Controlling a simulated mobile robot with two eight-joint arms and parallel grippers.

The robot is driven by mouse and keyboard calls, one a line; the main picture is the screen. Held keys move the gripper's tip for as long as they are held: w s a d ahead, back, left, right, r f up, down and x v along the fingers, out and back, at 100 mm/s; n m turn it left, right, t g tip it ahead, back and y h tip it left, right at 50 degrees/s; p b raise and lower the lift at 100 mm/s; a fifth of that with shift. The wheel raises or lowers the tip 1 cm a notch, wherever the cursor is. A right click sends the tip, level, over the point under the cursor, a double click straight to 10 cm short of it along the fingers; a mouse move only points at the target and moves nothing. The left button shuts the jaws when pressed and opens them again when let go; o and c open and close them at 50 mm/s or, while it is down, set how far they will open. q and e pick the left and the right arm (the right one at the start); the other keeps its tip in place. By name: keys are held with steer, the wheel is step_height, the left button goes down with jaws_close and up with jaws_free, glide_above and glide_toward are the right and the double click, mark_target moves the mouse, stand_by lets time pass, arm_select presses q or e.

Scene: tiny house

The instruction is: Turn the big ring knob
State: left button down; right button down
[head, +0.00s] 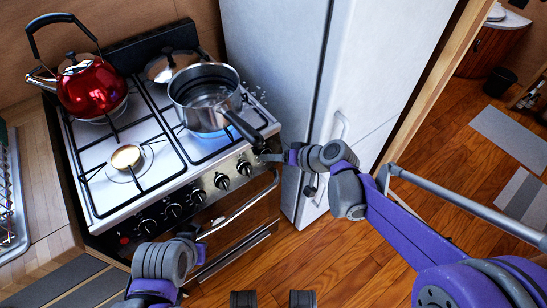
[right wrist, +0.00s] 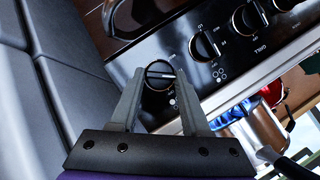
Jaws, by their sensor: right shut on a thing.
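The stove (head: 100,195) has a row of black knobs along its front. In the right wrist view, a round black knob (right wrist: 160,76) with a pale line across it sits between the fingers of my right gripper (right wrist: 160,85). In the head view my right gripper (head: 268,157) is at the right end of the knob row and hides that knob. It is shut on the knob. A blue flame (head: 210,133) burns under the steel pot. My left gripper (head: 188,238) is low in front of the stove; its fingers do not show clearly.
A steel pot (head: 190,95) stands on the right burner, its handle reaching towards the knobs. A red kettle (head: 92,88) stands at the back left. A white fridge (head: 275,60) is close to the stove's right side. Open wooden floor (head: 340,265) lies in front.

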steer(key=m+y+b, duration=0.1)
steer(key=m, duration=0.2)
steer(key=m+y+b, duration=0.1)
steer(key=m+y, duration=0.1)
steer(key=m, duration=0.1)
steer(key=m+y+b, duration=0.1)
steer(key=m, duration=0.1)
steer(key=shift+d+f+m+t+b, duration=0.25)
steer(key=shift+f+m+t+b, duration=0.05)
steer(key=shift+f+m+b, duration=0.1)
steer(key=shift+y, duration=0.3)
steer(key=shift+c, duration=1.9)
jaws_free()
steer(key=shift+d, duration=0.1)
steer(key=p+v, duration=0.1)
steer(key=v, duration=0.9)
steer(key=shift+s+d+r, duration=0.15)
steer(key=shift+s+d, duration=0.05)
steer(key=shift+s, duration=0.05)
